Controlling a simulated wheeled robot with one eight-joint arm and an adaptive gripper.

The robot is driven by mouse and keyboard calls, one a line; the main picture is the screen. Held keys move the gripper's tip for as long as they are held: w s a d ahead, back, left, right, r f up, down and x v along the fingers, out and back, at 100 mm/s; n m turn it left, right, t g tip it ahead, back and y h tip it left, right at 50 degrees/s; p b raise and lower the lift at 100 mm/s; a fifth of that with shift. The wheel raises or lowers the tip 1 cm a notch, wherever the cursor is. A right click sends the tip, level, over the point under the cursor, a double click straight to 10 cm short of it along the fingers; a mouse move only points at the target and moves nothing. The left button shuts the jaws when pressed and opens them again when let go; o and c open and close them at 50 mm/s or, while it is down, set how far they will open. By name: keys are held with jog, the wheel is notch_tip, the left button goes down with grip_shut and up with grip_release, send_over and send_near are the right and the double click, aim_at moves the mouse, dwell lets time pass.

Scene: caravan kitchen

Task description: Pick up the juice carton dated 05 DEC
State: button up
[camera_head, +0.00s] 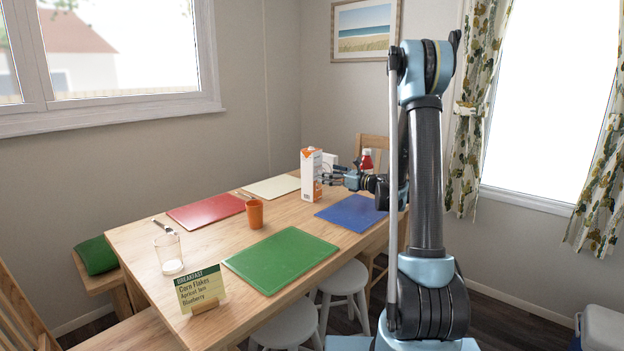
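An orange-and-white juice carton (307,174) stands upright near the far end of the wooden table (205,248). Its printed date is too small to read. My gripper (325,174) is at the carton's right side, with my arm reaching in from the right. The fingertips are at or very near the carton. I cannot tell whether they touch it or how far they are spread. A white object (330,158) shows partly behind the carton and gripper; I cannot tell what it is.
A red-and-white item (367,160) stands behind my wrist. Red (206,211), cream (273,187), blue (352,213) and green (281,259) mats lie flat. An orange cup (254,213), a glass (169,253) and a breakfast menu card (201,289) stand nearer. Stools (345,279) flank the table.

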aim_at(312, 169)
jog(key=shift+x, duration=4.7)
jog(key=shift+w+r, duration=0.1)
jog(key=shift+r, duration=0.1)
jog(key=c, duration=1.4)
